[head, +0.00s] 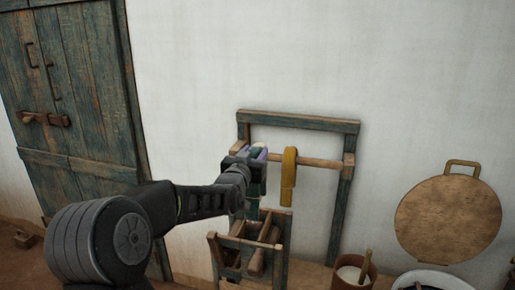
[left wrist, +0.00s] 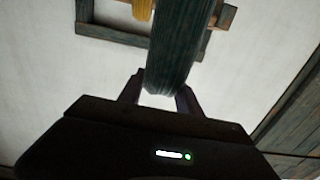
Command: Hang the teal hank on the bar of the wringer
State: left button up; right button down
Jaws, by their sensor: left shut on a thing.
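My left gripper (head: 257,163) is shut on the teal hank and holds it at the left part of the wooden bar (head: 325,160). In the left wrist view the dark teal hank (left wrist: 173,48) runs up from between the fingers (left wrist: 160,98). The bar crosses a weathered blue-green frame (head: 300,121) against the wall. My right gripper is not in view.
A yellow hank (head: 289,177) hangs on the bar just right of my left gripper. A wooden stand (head: 279,262) with slanted pieces is below. A reddish pot (head: 352,275) with a stick, a white basin (head: 432,279) and a round board (head: 447,219) are at the right.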

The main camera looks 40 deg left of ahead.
pick_arm(q)
jog(key=b, duration=0.4)
send_over(254, 223)
notch_tip(254, 223, down, 11)
jog(key=shift+s+f, duration=0.1)
notch_tip(254, 223, down, 11)
jog(key=b, duration=1.2)
jog(key=shift+f+b, duration=0.15)
jog(key=shift+b, duration=0.25)
jog(key=o, duration=1.3)
jog(key=shift+o, duration=0.5)
jog(key=o, duration=0.3)
